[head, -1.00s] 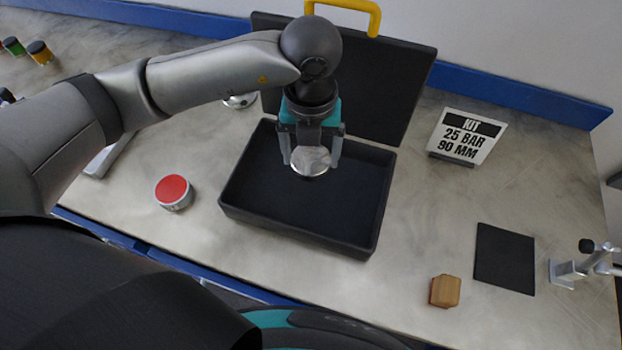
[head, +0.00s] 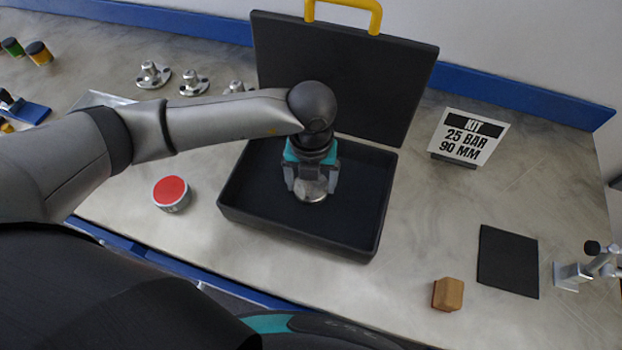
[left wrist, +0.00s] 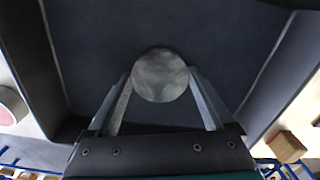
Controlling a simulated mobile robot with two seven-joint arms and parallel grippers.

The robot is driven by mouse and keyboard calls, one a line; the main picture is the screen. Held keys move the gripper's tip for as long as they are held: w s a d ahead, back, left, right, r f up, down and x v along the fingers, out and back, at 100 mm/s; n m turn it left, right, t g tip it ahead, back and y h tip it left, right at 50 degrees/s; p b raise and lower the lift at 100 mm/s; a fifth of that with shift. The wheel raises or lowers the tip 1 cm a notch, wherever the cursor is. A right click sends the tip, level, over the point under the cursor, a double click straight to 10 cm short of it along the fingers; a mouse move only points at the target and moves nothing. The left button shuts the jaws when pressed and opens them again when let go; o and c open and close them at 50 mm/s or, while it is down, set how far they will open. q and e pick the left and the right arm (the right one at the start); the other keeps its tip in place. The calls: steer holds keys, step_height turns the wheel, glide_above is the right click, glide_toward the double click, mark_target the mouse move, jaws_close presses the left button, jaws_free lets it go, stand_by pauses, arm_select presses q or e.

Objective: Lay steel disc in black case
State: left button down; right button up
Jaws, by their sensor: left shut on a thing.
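The steel disc (head: 311,190) is a round, flat grey piece. My left gripper (head: 311,186) is shut on it, pointing down inside the black case (head: 245,216). In the left wrist view the disc (left wrist: 160,75) sits between the two fingertips, over the dark case floor (left wrist: 230,40). Whether the disc touches the floor I cannot tell. The case is open, with its lid standing up at the back and a yellow handle (head: 376,18) on top. Apart from the disc, the visible case floor is bare. My right gripper is not in view.
A red-topped round tin (head: 171,192) stands left of the case. Several flanged metal parts (head: 194,84) are behind my left arm. A "KIT 25 BAR 90 MM" sign (head: 468,137), a wooden block (head: 448,294) and a black mat (head: 508,261) are to the right.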

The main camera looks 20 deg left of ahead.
mark_target(311, 186)
arm_select(q)
jaws_free()
steer(key=shift+f, duration=0.1)
step_height(311, 186, up, 12)
steer(key=p, duration=0.1)
steer(key=shift+r, duration=0.2)
steer(key=shift+s+f, duration=0.1)
stand_by(0.6)
